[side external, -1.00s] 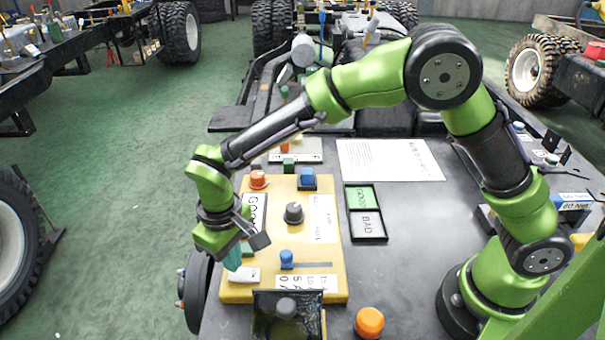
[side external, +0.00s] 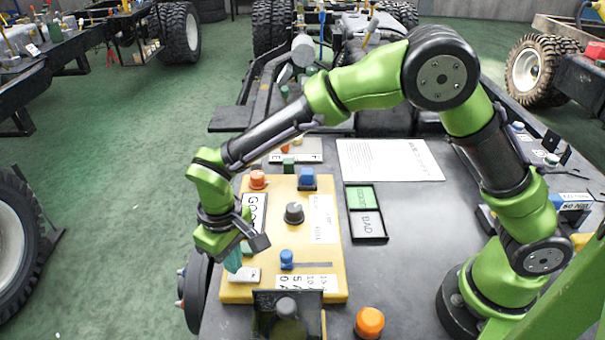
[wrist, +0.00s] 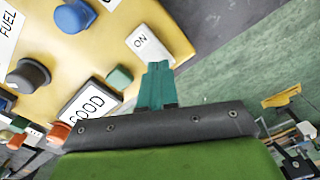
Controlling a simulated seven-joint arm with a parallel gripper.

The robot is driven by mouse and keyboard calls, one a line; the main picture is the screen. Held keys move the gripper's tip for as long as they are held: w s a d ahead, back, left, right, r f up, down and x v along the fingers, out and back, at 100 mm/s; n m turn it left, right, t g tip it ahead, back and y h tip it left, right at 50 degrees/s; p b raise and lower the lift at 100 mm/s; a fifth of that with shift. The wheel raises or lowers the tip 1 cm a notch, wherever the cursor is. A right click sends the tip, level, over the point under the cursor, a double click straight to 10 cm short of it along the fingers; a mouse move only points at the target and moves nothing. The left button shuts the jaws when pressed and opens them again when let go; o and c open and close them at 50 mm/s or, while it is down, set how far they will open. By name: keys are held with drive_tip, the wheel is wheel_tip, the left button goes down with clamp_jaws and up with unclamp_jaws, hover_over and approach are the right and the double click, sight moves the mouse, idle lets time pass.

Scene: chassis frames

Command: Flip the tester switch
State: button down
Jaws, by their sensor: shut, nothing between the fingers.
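The yellow tester board (side external: 318,262) lies at the left part of the dark work surface. At its near-left corner is a white rocker switch (side external: 247,275). In the wrist view the white switch (wrist: 150,45) shows the word ON. My gripper (side external: 233,261) points down, with its teal fingers together and empty. In the wrist view the closed fingertips (wrist: 157,68) appear just beside the switch's near end. I cannot tell whether they touch it. In the side view the fingers partly cover the switch's left end.
The board also carries a dark knob (side external: 294,213), a blue slider knob (side external: 287,259), a blue button (side external: 307,179), an orange button (side external: 257,179) and a small green block (wrist: 118,77). A GOOD/BAD tray (side external: 367,239) lies right of it. An orange knob (side external: 369,322) stands in front.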

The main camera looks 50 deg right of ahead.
drive_tip(key=shift+f, duration=0.75)
drive_tip(key=shift+r, duration=3.55)
